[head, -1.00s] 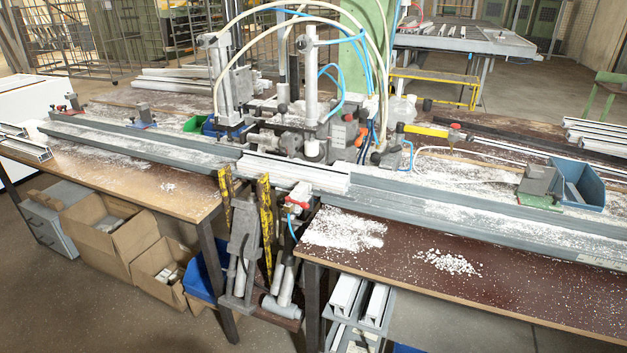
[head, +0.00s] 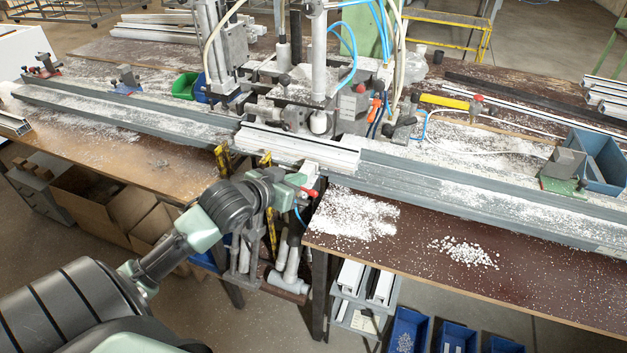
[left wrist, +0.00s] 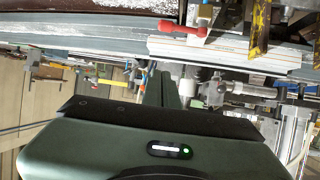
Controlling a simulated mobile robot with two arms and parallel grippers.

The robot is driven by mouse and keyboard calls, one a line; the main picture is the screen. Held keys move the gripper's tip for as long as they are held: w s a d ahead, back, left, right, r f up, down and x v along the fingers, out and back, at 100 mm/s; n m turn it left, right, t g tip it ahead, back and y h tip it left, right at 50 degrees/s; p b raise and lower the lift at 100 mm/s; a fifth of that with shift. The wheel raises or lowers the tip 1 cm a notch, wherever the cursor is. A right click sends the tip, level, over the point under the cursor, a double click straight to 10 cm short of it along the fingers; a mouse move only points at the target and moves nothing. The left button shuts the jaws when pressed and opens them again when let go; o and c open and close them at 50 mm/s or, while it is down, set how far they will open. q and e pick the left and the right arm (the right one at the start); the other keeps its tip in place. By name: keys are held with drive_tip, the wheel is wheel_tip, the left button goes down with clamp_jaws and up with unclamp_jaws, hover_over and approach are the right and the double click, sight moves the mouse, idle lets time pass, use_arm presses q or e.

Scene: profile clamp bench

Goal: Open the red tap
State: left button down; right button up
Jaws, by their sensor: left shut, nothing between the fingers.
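The red tap (head: 309,192) is a small red lever at the front edge of the bench, below the white profile. It also shows in the left wrist view (left wrist: 182,28), with its lever lying across the picture in front of the profile. My left gripper (head: 294,179) reaches in from the lower left and is close to the tap's left side in the head view. Its fingers (left wrist: 161,88) look closed and empty in the left wrist view, apart from the lever. The gripper and wrist hide the tap's body in the head view. My right gripper is in neither current view.
The white profile (head: 300,148) lies in the clamp station, just behind the tap. Yellow-and-black posts (head: 222,160) stand left of the tap. A blue hose (head: 299,216) hangs below it. White shavings (head: 350,213) cover the bench to the right.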

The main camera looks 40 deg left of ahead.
use_arm(q)
drive_tip(key=p, duration=0.2)
hover_over(311, 193)
drive_tip(key=w, duration=0.3)
wheel_tip(311, 193, down, 4)
drive_tip(key=shift+s+f+p, duration=0.7)
drive_tip(key=shift+s+f, duration=0.35)
drive_tip(key=shift+f, duration=0.2)
drive_tip(key=shift+s+f, duration=0.3)
drive_tip(key=shift+s, duration=0.1)
drive_tip(key=shift+f, duration=0.1)
drive_tip(key=shift+w, duration=0.1)
